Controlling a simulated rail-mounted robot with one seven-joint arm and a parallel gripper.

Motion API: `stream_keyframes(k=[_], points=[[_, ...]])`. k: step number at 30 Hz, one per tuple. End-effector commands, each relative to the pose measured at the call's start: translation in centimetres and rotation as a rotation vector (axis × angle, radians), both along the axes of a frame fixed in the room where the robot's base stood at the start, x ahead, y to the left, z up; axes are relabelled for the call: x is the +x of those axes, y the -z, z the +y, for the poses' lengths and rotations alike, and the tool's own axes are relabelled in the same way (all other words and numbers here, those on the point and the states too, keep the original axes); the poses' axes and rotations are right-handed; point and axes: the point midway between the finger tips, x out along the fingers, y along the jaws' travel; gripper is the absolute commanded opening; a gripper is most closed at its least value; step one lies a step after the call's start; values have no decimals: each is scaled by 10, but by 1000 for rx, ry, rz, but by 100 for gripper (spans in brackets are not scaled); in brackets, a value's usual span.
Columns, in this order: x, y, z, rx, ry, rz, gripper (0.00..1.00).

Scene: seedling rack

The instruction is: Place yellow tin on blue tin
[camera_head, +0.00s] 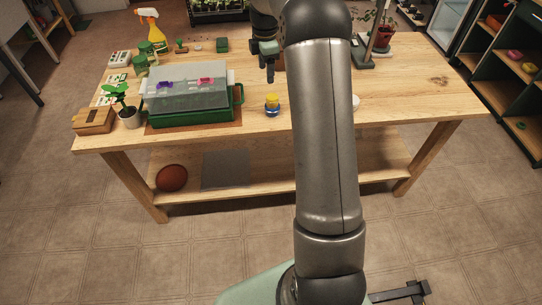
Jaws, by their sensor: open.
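The yellow tin (272,98) is small and sits upright on top of the blue tin (272,110). The blue tin stands on the wooden table (400,85) near its front edge, right of the green tray. My gripper (270,79) is open and appears empty. It points down and shows above the tins in the picture, with a visible gap between it and the yellow tin. The view is too small to show whether the tins are exactly centred.
A green tray (193,119) with a clear lid stands left of the tins. A potted seedling (130,118), a wooden block (94,121) and a spray bottle (150,28) are farther left. A plant stand (365,60) is at back right. The table's right side is mostly clear.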

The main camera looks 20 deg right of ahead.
Motion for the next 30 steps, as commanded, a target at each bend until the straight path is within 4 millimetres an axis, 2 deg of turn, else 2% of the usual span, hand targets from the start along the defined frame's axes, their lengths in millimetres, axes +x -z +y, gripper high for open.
stream_keyframes(k=[1, 3, 5, 8, 12, 15, 18, 21, 23, 30], points=[[-20, -20, 20, -8, 77, -10, 63], [-54, -39, 47, -13, 232, -18, 63], [-89, -51, 68, -16, 375, -27, 63], [-151, -63, 98, -13, 622, -42, 63], [-244, -60, 130, 7, 962, -59, 63], [-301, -48, 144, 27, 1171, -62, 63], [-342, -34, 152, 44, 1327, -61, 63], [-367, -24, 155, 54, 1423, -57, 63], [-374, -20, 157, 57, 1454, -56, 63], [-377, -18, 157, 57, 1472, -53, 63]])
